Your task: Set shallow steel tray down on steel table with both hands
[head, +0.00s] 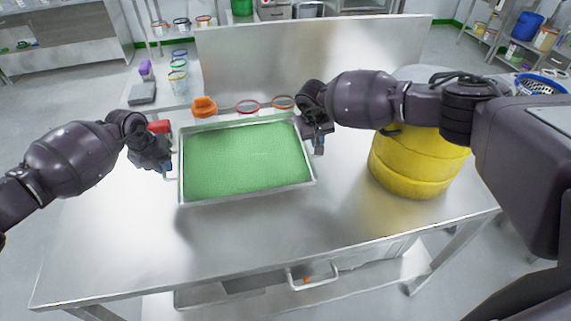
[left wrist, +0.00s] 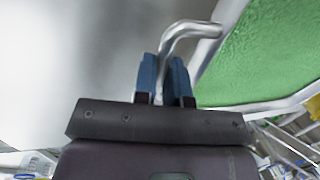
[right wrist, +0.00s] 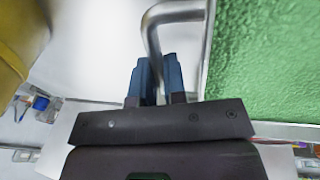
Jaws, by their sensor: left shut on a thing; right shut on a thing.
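The shallow steel tray (head: 247,198) is filled with a level green material and shows in the middle of the head view, over the steel table (head: 215,245). I cannot tell whether its underside touches the table. My left gripper (head: 166,168) is shut on the tray's left handle, which shows as a bent steel bar (left wrist: 188,30) between the blue fingers in the left wrist view. My right gripper (head: 318,148) is shut on the right handle, a bent bar (right wrist: 172,14) in the right wrist view. The tray looks about level.
A yellow drum (head: 415,165) stands close to the right of the tray, under my right arm. Behind the tray are an orange object (head: 204,107), ringed sieves (head: 247,106), a red object (head: 159,127) and a scale (head: 142,94). The table's front is clear.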

